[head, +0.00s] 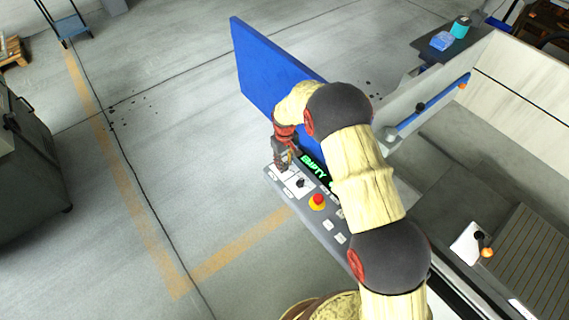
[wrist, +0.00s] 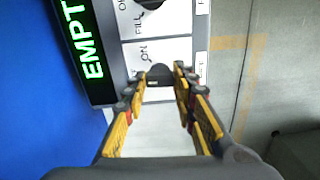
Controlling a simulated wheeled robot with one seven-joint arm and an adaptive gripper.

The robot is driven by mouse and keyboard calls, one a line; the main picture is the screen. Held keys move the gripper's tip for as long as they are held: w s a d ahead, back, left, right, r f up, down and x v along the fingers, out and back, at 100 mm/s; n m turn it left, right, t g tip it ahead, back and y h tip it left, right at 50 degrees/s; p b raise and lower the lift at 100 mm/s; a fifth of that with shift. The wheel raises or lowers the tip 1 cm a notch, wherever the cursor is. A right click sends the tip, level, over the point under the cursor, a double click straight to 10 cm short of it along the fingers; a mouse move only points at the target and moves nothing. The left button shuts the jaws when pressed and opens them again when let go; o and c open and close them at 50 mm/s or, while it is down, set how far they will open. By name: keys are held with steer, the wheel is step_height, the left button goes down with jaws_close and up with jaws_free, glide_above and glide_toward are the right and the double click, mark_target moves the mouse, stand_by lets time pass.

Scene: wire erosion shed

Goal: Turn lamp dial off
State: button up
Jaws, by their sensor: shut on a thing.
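A black dial (wrist: 158,74) sits on a white plate of the control panel (head: 335,239), with "ON" printed beside it in the wrist view. I take it as the lamp dial; its own name label is not readable. My gripper (wrist: 161,76) has its yellow-padded fingers on either side of this dial and is shut on it. In the head view my gripper (head: 283,167) reaches down to the panel's far left end and hides the dial. The dial's pointer direction cannot be told.
A second black dial (wrist: 150,3) marked "FILL" sits close by; it also shows in the head view (head: 300,183). A lit green "EMPTY" display (wrist: 88,45) runs alongside. A red emergency button (head: 318,199) is nearer. A blue panel (head: 268,65) stands behind. Floor at left is open.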

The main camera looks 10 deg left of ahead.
mark_target(285, 164)
steer(key=shift+w+r+n, duration=0.1)
steer(key=shift+n, duration=0.3)
steer(key=o, duration=1.1)
step_height(285, 164, up, 12)
steer(key=shift+f, duration=0.1)
stand_by(0.7)
